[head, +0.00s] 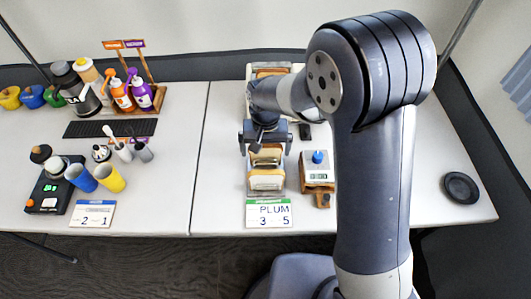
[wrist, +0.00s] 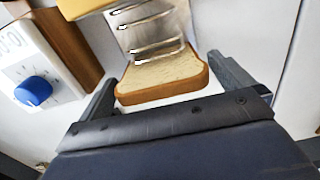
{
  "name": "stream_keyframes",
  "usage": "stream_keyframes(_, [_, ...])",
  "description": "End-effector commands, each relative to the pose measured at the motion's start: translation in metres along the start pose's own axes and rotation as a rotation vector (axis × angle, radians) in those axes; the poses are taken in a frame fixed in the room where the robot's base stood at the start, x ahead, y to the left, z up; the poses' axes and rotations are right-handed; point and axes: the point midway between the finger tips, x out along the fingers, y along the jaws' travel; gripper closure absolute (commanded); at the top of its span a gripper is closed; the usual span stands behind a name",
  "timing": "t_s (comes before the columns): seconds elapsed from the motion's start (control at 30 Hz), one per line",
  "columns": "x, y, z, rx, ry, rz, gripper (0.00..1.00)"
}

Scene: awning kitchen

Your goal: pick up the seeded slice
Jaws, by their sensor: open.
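A bread slice (wrist: 165,76) with a pale face and brown crust stands at the near end of a wire rack (wrist: 150,28) in the wrist view. I cannot make out seeds on it. A yellowish slice (wrist: 85,7) shows partly at the top edge. In the head view, slices (head: 266,156) sit in the rack, partly hidden by my gripper (head: 265,141). In the wrist view, my gripper (wrist: 162,72) is open, with one finger on each side of the near slice. The fingers look apart from it.
A scale with a blue knob (wrist: 33,91) on a wooden stand is beside the rack; it also shows in the head view (head: 317,165). Cups (head: 108,177) and bottles (head: 142,93) are on the left. A black disc (head: 461,187) lies at right.

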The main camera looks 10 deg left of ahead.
Motion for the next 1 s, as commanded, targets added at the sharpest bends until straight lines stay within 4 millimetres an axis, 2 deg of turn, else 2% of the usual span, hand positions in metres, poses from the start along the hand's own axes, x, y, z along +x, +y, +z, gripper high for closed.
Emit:
stream_keyframes(0.27, [0.004, 0.0, 0.0, 0.0, 0.001, -0.001, 0.0])
stream_keyframes(0.63, [0.004, 0.0, 0.0, 0.0, 0.001, -0.001, 0.29])
stream_keyframes(0.87, [0.003, 0.0, 0.0, 0.0, 0.002, -0.001, 0.29])
stream_keyframes(1.0, [-0.01, 0.0, -0.001, 0.0, 0.004, -0.002, 0.29])
